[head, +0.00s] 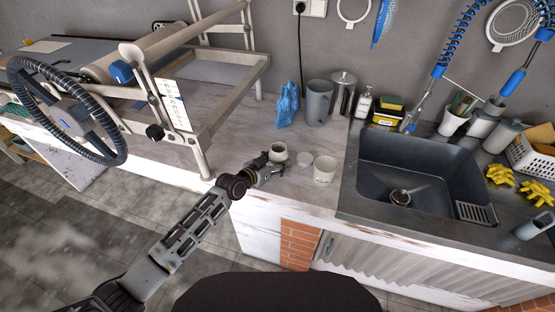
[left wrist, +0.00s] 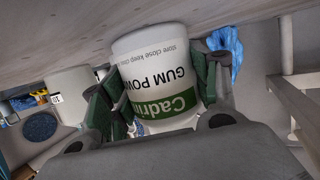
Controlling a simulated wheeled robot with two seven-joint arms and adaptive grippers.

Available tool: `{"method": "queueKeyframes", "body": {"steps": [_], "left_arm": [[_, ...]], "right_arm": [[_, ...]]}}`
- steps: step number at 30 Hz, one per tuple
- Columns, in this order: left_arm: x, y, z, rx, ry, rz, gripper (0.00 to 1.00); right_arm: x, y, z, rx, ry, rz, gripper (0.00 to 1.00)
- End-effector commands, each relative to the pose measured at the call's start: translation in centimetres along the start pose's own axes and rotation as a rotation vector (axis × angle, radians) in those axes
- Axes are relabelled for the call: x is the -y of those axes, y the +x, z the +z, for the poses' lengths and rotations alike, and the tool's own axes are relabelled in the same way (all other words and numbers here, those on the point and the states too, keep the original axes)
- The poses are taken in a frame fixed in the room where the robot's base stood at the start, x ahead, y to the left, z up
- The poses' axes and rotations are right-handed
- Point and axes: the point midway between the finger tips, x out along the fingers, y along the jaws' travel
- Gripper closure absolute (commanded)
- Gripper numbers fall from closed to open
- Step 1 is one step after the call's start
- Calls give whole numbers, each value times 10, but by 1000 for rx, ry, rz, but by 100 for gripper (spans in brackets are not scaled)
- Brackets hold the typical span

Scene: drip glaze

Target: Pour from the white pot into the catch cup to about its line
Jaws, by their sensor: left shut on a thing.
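The white pot (head: 278,152) stands at the counter's front, left of the sink. My left gripper (head: 266,166) is shut on it from the front left. In the left wrist view the pot (left wrist: 158,75), with a green band and "GUM POWDER" lettering, sits between the two fingers; that picture is upside down and the pot looks roughly upright. Whether it touches the counter I cannot tell. The catch cup (head: 324,169), white and open-topped, stands apart to the right of the pot; it also shows in the left wrist view (left wrist: 72,92). Its line and contents are not readable. My right gripper is out of view.
A round white lid-like disc (head: 305,158) lies between pot and cup. A grey jug (head: 318,103), a steel canister (head: 342,94) and a crumpled blue thing (head: 288,104) stand behind. The dark sink (head: 350,190) is to the right, a roller press frame (head: 205,150) to the left.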

Motion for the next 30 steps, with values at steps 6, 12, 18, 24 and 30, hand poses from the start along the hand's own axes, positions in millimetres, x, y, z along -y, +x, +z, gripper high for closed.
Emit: {"method": "queueKeyframes", "body": {"steps": [6,12,18,24,30], "left_arm": [[0,0,-1,-1,0,0,100],[0,-2,-7,-2,1,0,100],[0,-4,-12,-2,1,0,100],[0,-5,-18,-2,1,0,100],[0,-7,-23,-2,0,0,100]], "right_arm": [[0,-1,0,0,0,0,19],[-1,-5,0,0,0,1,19],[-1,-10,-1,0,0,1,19],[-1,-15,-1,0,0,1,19],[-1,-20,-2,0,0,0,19]]}}
